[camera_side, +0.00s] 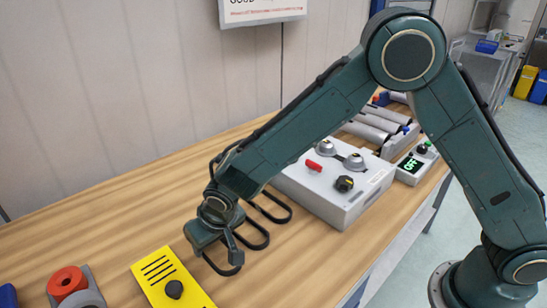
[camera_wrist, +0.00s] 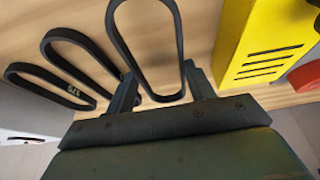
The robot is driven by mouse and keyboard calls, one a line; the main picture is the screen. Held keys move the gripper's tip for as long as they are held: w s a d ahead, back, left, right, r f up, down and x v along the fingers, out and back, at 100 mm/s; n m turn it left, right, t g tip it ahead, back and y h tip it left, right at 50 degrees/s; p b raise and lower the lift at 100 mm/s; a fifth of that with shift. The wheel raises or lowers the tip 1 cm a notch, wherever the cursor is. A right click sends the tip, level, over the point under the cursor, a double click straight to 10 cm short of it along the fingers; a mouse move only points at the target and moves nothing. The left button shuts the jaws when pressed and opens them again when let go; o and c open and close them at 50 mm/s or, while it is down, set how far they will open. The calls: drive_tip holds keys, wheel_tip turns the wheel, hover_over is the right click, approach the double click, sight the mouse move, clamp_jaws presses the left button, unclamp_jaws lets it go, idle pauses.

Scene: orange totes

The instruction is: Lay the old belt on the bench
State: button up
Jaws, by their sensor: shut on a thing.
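My gripper (camera_side: 226,246) is low over the wooden bench (camera_side: 125,215), with a black belt loop (camera_side: 238,268) at its fingers. In the wrist view this belt (camera_wrist: 119,38) is a long narrow loop, and its near end lies between my two fingers (camera_wrist: 160,75). The fingers are shut on it. I cannot tell whether the belt touches the bench.
A grey box (camera_side: 335,190) with two pulleys, a red handle and a black knob stands behind the belts. A yellow slotted block (camera_side: 160,275) and a red roll (camera_side: 67,281) stand in front.

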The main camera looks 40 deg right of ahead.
drive_tip(key=shift+f, duration=0.95)
idle(0.8)
drive_tip(key=o, duration=1)
drive_tip(key=shift+o, duration=0.2)
drive_tip(key=shift+r, duration=0.35)
drive_tip(key=shift+r, duration=0.7)
drive_tip(key=shift+r, duration=0.35)
drive_tip(key=shift+r, duration=0.35)
drive_tip(key=shift+r, duration=0.35)
drive_tip(key=shift+r, duration=0.35)
